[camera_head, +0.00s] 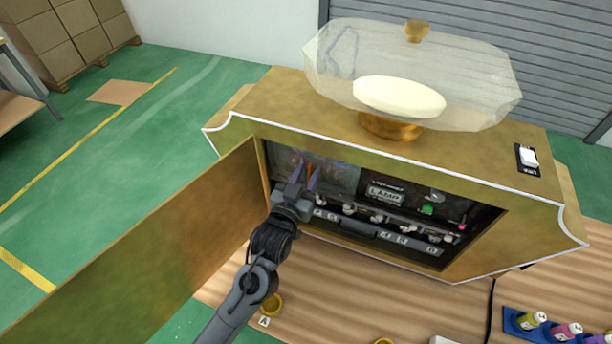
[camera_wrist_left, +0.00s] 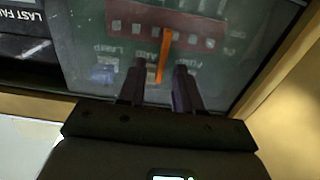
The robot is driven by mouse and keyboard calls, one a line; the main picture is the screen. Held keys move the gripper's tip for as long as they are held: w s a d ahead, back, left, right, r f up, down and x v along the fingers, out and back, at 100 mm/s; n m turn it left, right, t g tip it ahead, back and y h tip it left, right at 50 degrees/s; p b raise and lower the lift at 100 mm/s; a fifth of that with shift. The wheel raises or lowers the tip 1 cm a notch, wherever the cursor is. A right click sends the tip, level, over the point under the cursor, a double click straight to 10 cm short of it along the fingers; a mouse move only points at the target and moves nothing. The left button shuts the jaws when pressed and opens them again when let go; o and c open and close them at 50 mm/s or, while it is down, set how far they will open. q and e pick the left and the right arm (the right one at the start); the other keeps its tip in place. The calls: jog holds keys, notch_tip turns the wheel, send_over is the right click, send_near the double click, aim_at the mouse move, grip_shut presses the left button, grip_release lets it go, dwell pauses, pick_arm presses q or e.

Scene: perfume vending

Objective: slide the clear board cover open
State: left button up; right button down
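The clear board cover (camera_head: 342,177) lies over the circuit board at the left of the machine's open front. In the left wrist view the cover (camera_wrist_left: 218,76) shows as a greyish clear sheet with a red strip and labels behind it. A thin orange upright piece (camera_wrist_left: 165,58) stands on it. My left gripper (camera_head: 304,178) reaches into the opening. In the left wrist view its fingers (camera_wrist_left: 160,68) are apart, with the orange piece between them; contact is not visible. My right gripper is not in view.
The gold door (camera_head: 150,245) is swung open to the left of my arm. The gold cabinet (camera_head: 470,180) frames the opening, with a row of sockets and a dark display inside. A glass dome (camera_head: 480,75) sits on top. Small bottles (camera_head: 567,331) stand at right.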

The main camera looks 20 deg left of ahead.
pick_arm(q)
grip_shut()
dwell(1.4)
